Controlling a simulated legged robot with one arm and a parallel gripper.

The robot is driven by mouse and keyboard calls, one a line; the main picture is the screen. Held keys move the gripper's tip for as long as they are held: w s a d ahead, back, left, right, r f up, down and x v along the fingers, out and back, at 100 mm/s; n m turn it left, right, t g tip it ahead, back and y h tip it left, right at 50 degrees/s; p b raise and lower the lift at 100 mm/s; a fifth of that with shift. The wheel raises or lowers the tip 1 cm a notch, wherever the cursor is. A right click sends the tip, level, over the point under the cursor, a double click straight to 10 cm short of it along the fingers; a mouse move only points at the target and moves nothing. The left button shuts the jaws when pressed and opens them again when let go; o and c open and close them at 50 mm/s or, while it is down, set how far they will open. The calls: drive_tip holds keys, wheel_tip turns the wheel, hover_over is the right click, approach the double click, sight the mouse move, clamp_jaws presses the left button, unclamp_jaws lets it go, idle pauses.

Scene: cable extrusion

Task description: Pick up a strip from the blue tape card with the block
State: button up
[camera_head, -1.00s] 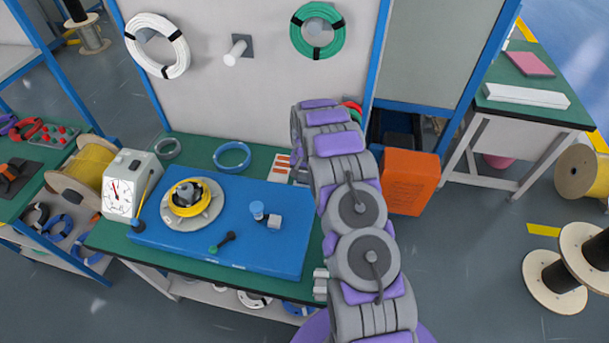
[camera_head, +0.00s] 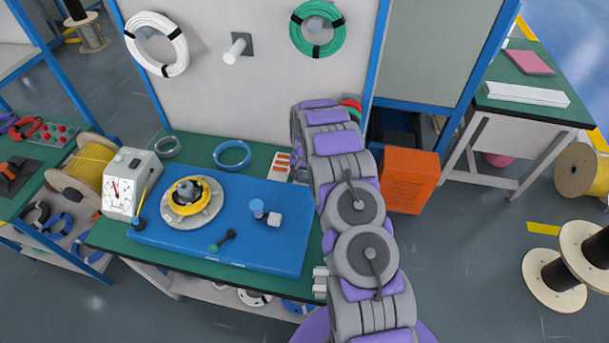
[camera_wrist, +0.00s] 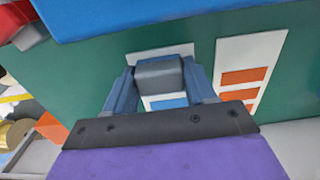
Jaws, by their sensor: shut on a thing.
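In the wrist view my gripper (camera_wrist: 160,70) is shut on a small dark grey block (camera_wrist: 161,80), with one blue-grey finger on each side. The block is over the blue tape card (camera_wrist: 183,49), a white card with a blue strip (camera_wrist: 168,103) visible just below the block. The block and fingers cover much of this card. I cannot tell whether the block touches it. In the head view my arm hides the gripper, the block and the blue card.
A white card with orange strips (camera_wrist: 247,72) lies right of the blue card; it also shows in the head view (camera_head: 282,163). An orange box (camera_head: 408,182) stands right of my arm.

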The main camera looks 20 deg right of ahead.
drive_tip(key=shift+r+p, duration=1.05)
drive_tip(key=shift+r, duration=2.9)
